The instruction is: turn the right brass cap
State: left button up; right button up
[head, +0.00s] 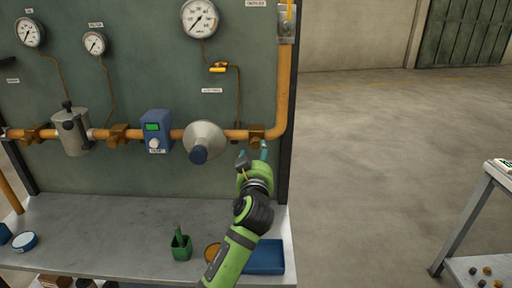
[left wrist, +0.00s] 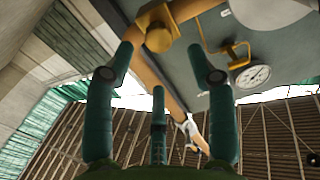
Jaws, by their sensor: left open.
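The right brass cap (left wrist: 158,38) is a round knob on a brass block on the orange pipe. In the head view its brass fitting (head: 256,132) sits right of the grey cone-shaped part, and my gripper partly covers the area below it. My left gripper (head: 254,154) is just below and in front of this fitting. In the left wrist view its green fingers (left wrist: 160,52) are spread, with the cap between and just beyond the two long fingertips. No contact shows, and nothing is held. My right gripper is not in view.
The orange pipe (head: 287,90) bends upward right of the fitting. The grey cone with a blue end (head: 205,138) is close on the left. Below, the bench holds a green container (head: 181,246) and a blue tray (head: 265,257). Open floor lies to the right.

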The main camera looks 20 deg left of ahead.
aim_at(256, 145)
pick_arm(q)
jog(key=shift+p+x, duration=0.65)
jog(key=shift+x, duration=2.35)
jog(key=shift+f, duration=0.15)
grip_shut()
